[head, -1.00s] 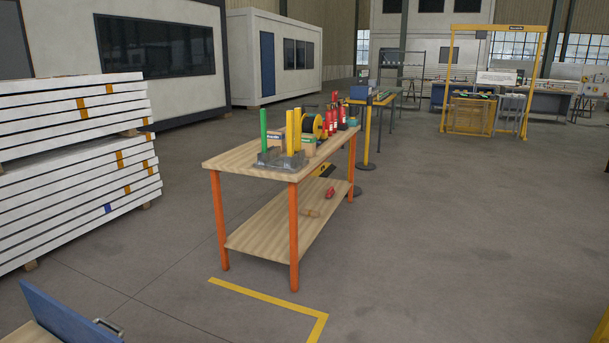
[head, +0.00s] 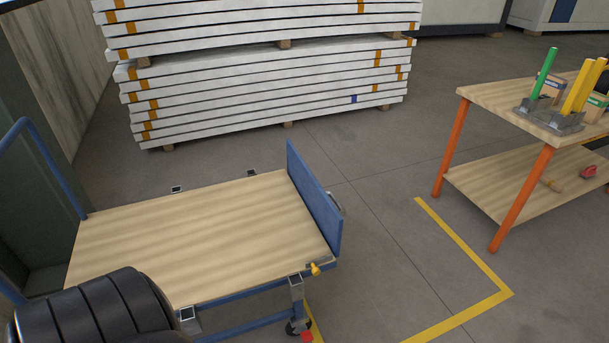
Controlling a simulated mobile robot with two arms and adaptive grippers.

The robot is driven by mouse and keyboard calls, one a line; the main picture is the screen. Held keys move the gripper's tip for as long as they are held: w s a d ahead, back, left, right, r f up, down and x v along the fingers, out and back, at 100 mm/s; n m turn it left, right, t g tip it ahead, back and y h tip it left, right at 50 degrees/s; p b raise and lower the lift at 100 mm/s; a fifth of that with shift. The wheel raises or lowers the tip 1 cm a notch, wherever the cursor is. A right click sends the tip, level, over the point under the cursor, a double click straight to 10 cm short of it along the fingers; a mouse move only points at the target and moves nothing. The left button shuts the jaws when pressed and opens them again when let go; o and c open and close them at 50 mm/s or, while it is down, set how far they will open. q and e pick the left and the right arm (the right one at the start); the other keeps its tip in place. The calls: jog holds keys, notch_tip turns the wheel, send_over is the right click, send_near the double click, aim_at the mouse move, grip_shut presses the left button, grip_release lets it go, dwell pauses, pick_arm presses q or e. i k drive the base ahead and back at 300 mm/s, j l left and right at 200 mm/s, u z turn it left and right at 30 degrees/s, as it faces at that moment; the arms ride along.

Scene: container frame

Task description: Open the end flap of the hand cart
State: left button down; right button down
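The hand cart has a light wooden deck (head: 190,235) on a blue frame and stands in the left and middle of the head view. Its blue end flap (head: 314,205) stands upright at the deck's right end, closed. A metal handle (head: 336,203) sits on the flap's outer face. A yellow latch knob (head: 315,268) is at the near lower corner of the flap. A blue push bar (head: 52,165) rises at the cart's left end. The near left corner of the deck is hidden. Neither of my grippers shows.
A dark ribbed round shape (head: 95,310) fills the lower left; I cannot tell what it is. Stacked white panels (head: 265,90) stand behind the cart. A workbench (head: 485,95) with orange legs is at right. Floor with a yellow line (head: 460,245) is clear between cart and bench.

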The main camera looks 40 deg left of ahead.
aim_at(327, 218)
jog(key=i+u, duration=0.1)
jog(key=u, duration=0.4)
jog(key=i+l+u, duration=0.1)
jog(key=u, duration=0.35)
jog(key=i+l+u, duration=0.1)
jog(key=u, duration=0.4)
jog(key=l+u, duration=0.2)
jog(key=u, duration=0.3)
jog(key=i+l+u, duration=0.15)
jog(key=l+u, duration=0.2)
jog(key=l, duration=0.65)
jog(key=l+u, duration=0.35)
jog(key=l, duration=0.7)
